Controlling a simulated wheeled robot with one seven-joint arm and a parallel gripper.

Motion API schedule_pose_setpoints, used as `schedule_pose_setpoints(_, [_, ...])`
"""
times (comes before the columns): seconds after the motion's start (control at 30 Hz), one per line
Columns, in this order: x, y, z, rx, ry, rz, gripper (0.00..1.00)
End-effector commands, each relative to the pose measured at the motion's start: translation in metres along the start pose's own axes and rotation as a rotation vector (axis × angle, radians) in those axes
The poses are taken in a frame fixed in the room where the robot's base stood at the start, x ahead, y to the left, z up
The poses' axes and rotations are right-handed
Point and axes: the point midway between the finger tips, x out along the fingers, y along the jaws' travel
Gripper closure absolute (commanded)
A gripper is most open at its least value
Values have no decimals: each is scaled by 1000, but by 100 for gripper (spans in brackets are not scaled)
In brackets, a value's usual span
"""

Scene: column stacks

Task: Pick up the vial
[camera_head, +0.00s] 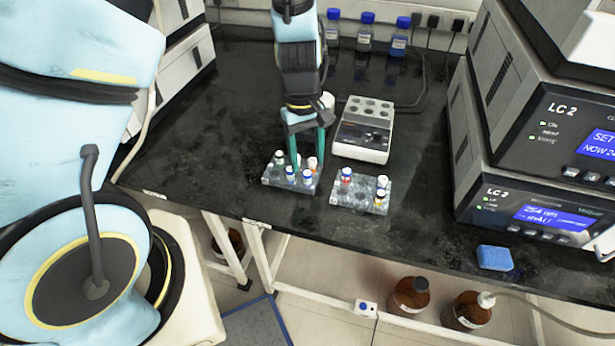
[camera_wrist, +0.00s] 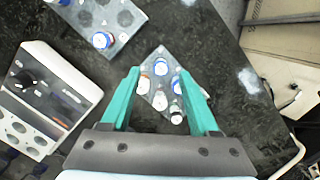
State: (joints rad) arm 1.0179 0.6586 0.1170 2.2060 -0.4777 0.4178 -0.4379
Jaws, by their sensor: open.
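Several small capped vials stand in a clear rack (camera_head: 272,182) near the front of the black bench; one is a blue-capped vial (camera_head: 307,175). The task does not say which vial is meant. My gripper (camera_head: 307,163) points down over this rack, its two teal fingers apart. I see no vial gripped. Whether the fingers touch any vial cannot be told.
A second rack (camera_head: 350,200) with a few vials stands just right. A grey block device (camera_head: 362,148) is behind it. Blue-capped bottles (camera_head: 365,35) line the back wall. Stacked LC units (camera_head: 540,150) and a blue sponge (camera_head: 494,258) are at right. The bench's front edge is close.

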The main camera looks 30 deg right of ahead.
Motion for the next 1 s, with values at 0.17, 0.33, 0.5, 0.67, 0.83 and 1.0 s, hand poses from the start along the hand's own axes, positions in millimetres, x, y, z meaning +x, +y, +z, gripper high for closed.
schedule_pose_setpoints(0.17, [23,-3,-2,0,-4,-4,38])
schedule_pose_setpoints(0.33, [36,-2,-2,0,-1,-1,38])
schedule_pose_setpoints(0.5, [38,-2,-2,1,0,0,38])
schedule_pose_setpoints(0.67, [38,-2,-2,1,0,0,48])
schedule_pose_setpoints(0.83, [38,-2,-2,1,0,0,67])
schedule_pose_setpoints(1.0, [38,-2,-2,1,0,0,86])
